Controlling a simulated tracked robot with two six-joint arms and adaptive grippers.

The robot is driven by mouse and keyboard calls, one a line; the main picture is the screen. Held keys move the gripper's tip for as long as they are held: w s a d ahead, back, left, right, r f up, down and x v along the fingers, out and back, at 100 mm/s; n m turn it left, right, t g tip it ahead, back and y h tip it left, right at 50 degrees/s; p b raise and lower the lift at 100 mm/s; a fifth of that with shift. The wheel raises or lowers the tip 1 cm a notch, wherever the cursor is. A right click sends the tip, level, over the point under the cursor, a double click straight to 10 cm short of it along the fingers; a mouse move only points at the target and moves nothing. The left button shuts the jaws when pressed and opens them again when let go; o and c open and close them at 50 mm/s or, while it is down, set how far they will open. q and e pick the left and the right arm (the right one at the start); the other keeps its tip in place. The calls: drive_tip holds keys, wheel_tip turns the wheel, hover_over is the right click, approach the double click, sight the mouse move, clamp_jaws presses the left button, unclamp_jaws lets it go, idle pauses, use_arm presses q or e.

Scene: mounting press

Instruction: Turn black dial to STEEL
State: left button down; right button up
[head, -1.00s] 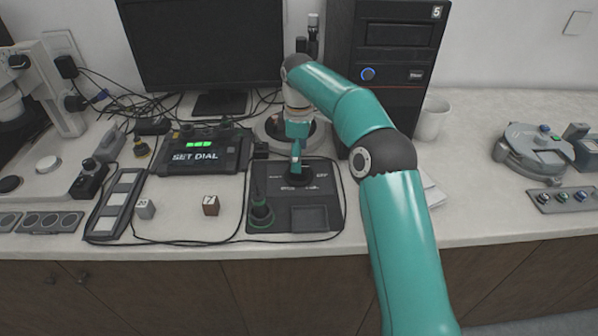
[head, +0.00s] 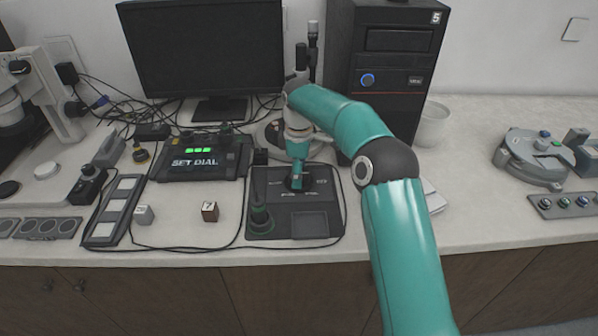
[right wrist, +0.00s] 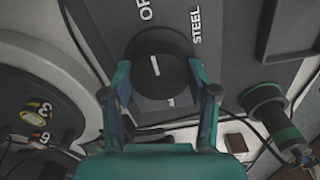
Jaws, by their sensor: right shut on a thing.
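The black dial (right wrist: 157,50) sits on a dark grey panel (head: 270,225) and carries a short white pointer line. In the right wrist view, the word STEEL is printed to the upper right of the dial and a partly cut-off "OF" stands above it. The pointer line runs roughly up and down in that view, tilted slightly, not clearly at STEEL. My right gripper (right wrist: 160,75) is shut on the dial, one finger on each side. In the head view my right gripper (head: 297,178) comes down onto the dial and mostly hides it. My left gripper is not in view.
A display box (head: 197,162) left of the panel reads SET DIAL with green lights. A monitor (head: 205,50) and a black computer tower (head: 392,60) stand behind. Cables loop around the panel.

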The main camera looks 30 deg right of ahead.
drive_tip(key=shift+r, duration=0.1)
drive_tip(key=shift+r+m+p, duration=0.1)
drive_tip(key=shift+m+p, duration=0.75)
drive_tip(key=shift+m, duration=0.15)
drive_tip(key=m+p, duration=0.2)
drive_tip(key=m, duration=0.1)
drive_tip(key=m+p, duration=0.1)
drive_tip(key=m, duration=0.2)
drive_tip(key=shift+m, duration=1.9)
drive_tip(key=o, duration=1.2)
drive_tip(key=shift+c, duration=0.2)
